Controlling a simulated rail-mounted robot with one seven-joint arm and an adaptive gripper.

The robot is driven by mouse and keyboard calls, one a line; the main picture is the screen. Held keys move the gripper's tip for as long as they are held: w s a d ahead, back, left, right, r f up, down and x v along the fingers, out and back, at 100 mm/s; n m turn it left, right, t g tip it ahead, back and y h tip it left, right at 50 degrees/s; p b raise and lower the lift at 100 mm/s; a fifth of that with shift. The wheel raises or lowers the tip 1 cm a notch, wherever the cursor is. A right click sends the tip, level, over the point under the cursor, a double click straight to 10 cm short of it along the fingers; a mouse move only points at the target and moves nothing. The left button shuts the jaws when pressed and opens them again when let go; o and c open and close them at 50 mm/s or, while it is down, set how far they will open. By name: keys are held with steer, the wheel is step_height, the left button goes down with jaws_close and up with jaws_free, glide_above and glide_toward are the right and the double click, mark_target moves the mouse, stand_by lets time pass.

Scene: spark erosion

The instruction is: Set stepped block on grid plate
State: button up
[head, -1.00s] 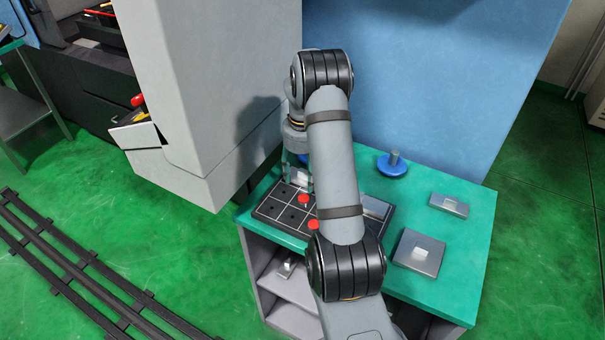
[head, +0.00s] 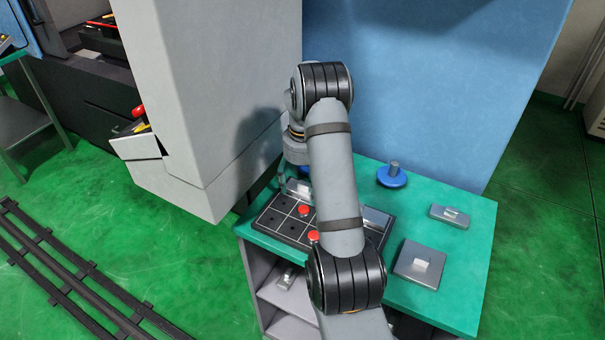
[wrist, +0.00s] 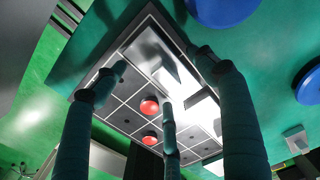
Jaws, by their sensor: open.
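The grid plate (head: 268,228), black with white lines and holes, lies on the teal bench top; it also shows in the wrist view (wrist: 122,118). A silvery block (head: 299,187), which looks like the stepped block, is at the plate's far left corner, below my gripper (head: 295,176). In the wrist view the bright metal block (wrist: 152,48) lies over the plate's upper end. My gripper's fingers (wrist: 163,72) are spread apart around or just above it. Contact with the plate is hard to judge, and my arm hides part of the plate.
Red knobs (head: 305,210) (head: 313,236) stand on the plate. A blue disc with a post (head: 391,176) is behind. Two grey plates with small blocks (head: 420,263) (head: 450,215) lie at right. A tall grey cabinet (head: 205,90) and blue panel (head: 430,80) border the bench.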

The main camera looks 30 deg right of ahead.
mark_target(303, 191)
step_height(303, 191, up, 12)
stand_by(0.4)
